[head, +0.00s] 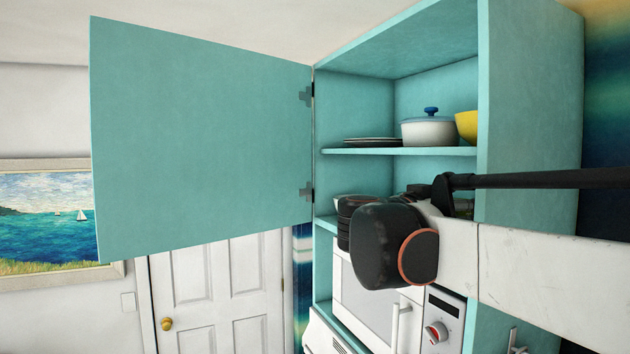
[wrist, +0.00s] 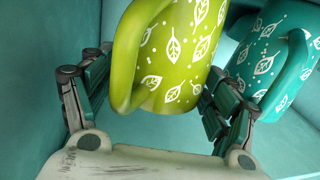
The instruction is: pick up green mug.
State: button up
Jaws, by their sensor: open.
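The green mug (wrist: 172,60), lime green with white leaf prints, fills the upper middle of the wrist view. Its handle (wrist: 128,58) faces left and toward me. My gripper (wrist: 160,82) is open, with one finger to the left of the mug and the other to its right. The right finger is close to the mug's side; I cannot tell whether it touches. In the head view my arm hides the gripper and the green mug.
A teal mug (wrist: 275,62) with leaf prints stands right of the green mug, close to my right finger. The cupboard door (head: 200,130) is open to the left. The upper shelf (head: 400,151) holds a white pot (head: 430,132), plates (head: 372,141) and a yellow bowl (head: 467,125).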

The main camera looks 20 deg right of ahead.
jog(key=shift+w, duration=0.1)
jog(key=shift+c, duration=0.5)
jog(key=c, duration=1.3)
jog(key=shift+r, duration=0.15)
